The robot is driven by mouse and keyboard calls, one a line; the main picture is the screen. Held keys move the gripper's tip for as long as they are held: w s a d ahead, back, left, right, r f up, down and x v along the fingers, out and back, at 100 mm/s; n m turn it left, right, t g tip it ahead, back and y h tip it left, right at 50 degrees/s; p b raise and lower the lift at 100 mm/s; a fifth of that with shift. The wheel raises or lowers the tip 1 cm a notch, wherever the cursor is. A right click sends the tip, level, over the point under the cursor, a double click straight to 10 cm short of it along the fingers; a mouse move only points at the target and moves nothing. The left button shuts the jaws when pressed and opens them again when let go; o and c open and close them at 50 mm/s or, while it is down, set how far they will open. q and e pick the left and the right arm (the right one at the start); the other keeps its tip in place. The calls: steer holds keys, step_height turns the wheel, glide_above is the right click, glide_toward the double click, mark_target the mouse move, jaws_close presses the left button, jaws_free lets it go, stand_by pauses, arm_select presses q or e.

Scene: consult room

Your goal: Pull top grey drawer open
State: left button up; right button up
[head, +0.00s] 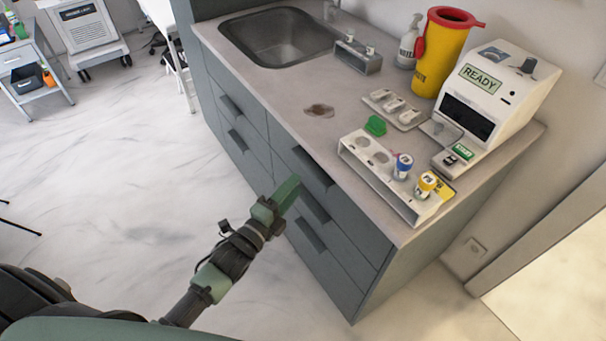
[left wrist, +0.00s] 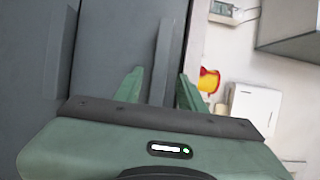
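The grey cabinet has a top drawer in its right column, with a long dark handle (head: 313,168). The drawer front sits flush with the cabinet, so it looks shut. My left gripper (head: 289,192) is just in front of the drawer fronts, close to this handle's lower left. In the left wrist view, its two green fingers (left wrist: 158,90) stand apart with a handle bar (left wrist: 163,55) in line with the gap between them. I cannot tell whether the fingers touch the bar. My right gripper is not in view.
More handles sit below, a middle one (head: 313,207) and a lower one (head: 304,236). On the counter (head: 285,105) are a sink (head: 280,38), a white rack (head: 385,180), a white analyser (head: 490,95) and a yellow bin (head: 440,55). The floor (head: 130,170) left of the cabinet is clear.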

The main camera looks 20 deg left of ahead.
mark_target(308, 171)
arm_select(q)
steer(key=x, duration=0.5)
steer(key=shift+w+d, duration=0.1)
steer(key=shift+w, duration=0.05)
jaws_close()
steer(key=shift+f, duration=0.1)
